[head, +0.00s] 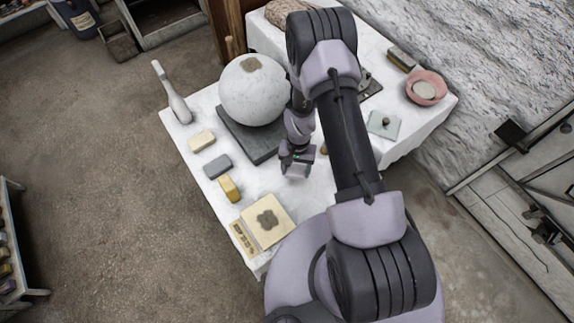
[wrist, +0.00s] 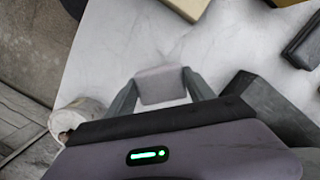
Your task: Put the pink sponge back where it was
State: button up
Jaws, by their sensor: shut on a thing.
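My gripper (head: 296,163) is over the white-clothed table, just right of the dark slab that bears the plaster sphere. It is shut on a pale pinkish-grey block, which I take to be the pink sponge (wrist: 160,85). In the wrist view the block sits between the two fingertips (wrist: 161,88). In the head view the sponge (head: 297,171) shows only as a small pale patch under the gripper. I cannot tell whether it touches the cloth.
The big sphere (head: 253,90) stands on the dark slab (head: 242,137). A beige block (head: 201,140), a grey block (head: 217,166) and a yellow block (head: 229,188) form a row at left. A stained square tile (head: 280,224) lies near the front. Cloth between gripper and row is clear.

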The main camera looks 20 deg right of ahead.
jog(key=w, duration=0.1)
jog(key=w+a+b, duration=0.1)
jog(key=w, duration=0.1)
jog(key=w+a+f, duration=0.1)
jog(key=shift+w+a+f, duration=0.1)
jog(key=shift+w+a, duration=0.05)
jog(key=shift+f+b, duration=1.1)
jog(key=shift+f, duration=0.55)
jog(key=o, duration=1.2)
